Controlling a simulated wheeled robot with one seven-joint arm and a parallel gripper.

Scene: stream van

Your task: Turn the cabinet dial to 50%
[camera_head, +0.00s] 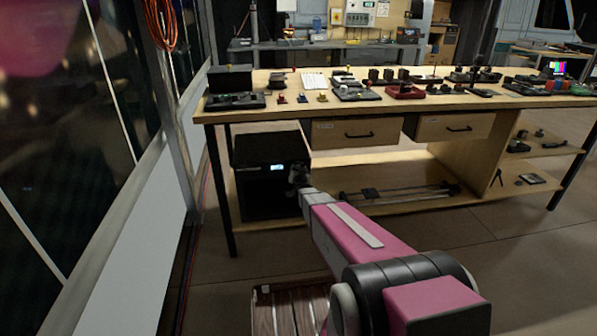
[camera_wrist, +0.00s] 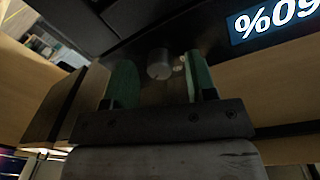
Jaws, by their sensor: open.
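The black cabinet (camera_head: 262,150) stands under the left end of the workbench, with a small lit display (camera_head: 277,167) on its front. In the wrist view the display (camera_wrist: 278,20) appears upside down and reads 60%. The dial (camera_wrist: 159,66) is a small grey round knob on the dark cabinet face. My gripper (camera_wrist: 159,62) is open, with one green finger on each side of the dial in the picture. I see gaps between the fingers and the dial, and cannot tell how deep they reach. In the head view my gripper (camera_head: 298,174) is at the cabinet front and hides the dial.
The workbench (camera_head: 300,107) carries many small devices and has two drawers. A lower shelf (camera_head: 385,205) right of the cabinet holds a rail-like device. A glass-panelled wall (camera_head: 165,190) runs along the left. A wooden slatted object (camera_head: 285,312) is on the floor near my arm.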

